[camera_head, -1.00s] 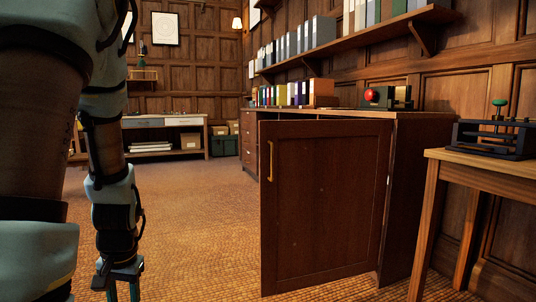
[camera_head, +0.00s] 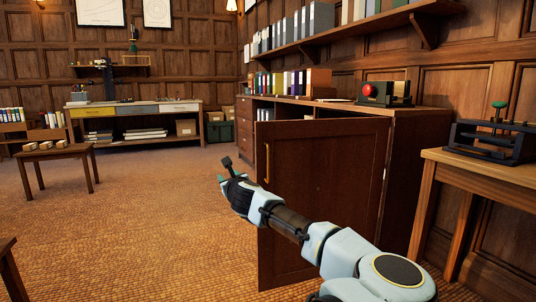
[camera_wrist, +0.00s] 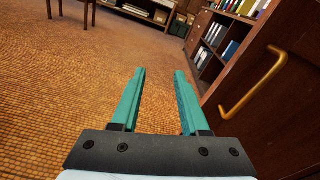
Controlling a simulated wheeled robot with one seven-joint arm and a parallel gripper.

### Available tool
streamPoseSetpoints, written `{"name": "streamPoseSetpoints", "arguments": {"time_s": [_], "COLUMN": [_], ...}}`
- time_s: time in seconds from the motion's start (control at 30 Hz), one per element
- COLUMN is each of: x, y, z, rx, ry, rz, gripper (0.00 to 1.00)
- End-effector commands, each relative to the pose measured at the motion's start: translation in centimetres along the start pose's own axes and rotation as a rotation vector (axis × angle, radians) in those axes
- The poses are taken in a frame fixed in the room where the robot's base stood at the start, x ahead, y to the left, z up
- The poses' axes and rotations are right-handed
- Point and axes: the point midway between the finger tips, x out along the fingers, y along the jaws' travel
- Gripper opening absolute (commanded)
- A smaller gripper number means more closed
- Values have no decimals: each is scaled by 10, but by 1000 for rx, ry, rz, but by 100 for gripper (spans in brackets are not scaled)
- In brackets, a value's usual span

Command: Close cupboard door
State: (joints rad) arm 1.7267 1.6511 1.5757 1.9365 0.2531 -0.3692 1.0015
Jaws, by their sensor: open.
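The cupboard door (camera_head: 330,160) is dark brown wood and stands swung open from the cabinet (camera_head: 410,170), hinged at its right edge. Its brass handle (camera_head: 267,162) is near the free left edge. My arm crosses in front of the door from the lower right and hides part of it. My gripper (camera_head: 221,178) is just left of the free edge in the head view. In the wrist view my gripper (camera_wrist: 159,75) has its two teal fingers apart with nothing between them. The handle (camera_wrist: 253,88) and the door (camera_wrist: 285,130) are to its right, apart from the fingers.
Open shelves with binders (camera_wrist: 221,38) show beyond the door. A wooden side table (camera_head: 485,170) with a black device stands close on the right. A small table (camera_head: 55,155) and a long desk (camera_head: 135,112) are farther back left. The carpet left of the door is clear.

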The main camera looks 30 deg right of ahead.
Motion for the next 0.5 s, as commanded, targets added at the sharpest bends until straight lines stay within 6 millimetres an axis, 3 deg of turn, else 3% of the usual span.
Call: {"name": "streamPoseSetpoints", "arguments": {"time_s": [0.03,0.1,0.2,0.33,0.5], "x": [-14,-32,-50,-55,-34], "y": [-40,-80,-116,-134,-139], "z": [0,-2,-5,-8,-7], "rx": [78,158,229,263,263], "ry": [-12,-27,-43,-51,-51], "rz": [-79,-161,-235,-271,-271], "gripper": [45,45,45,45,45]}}
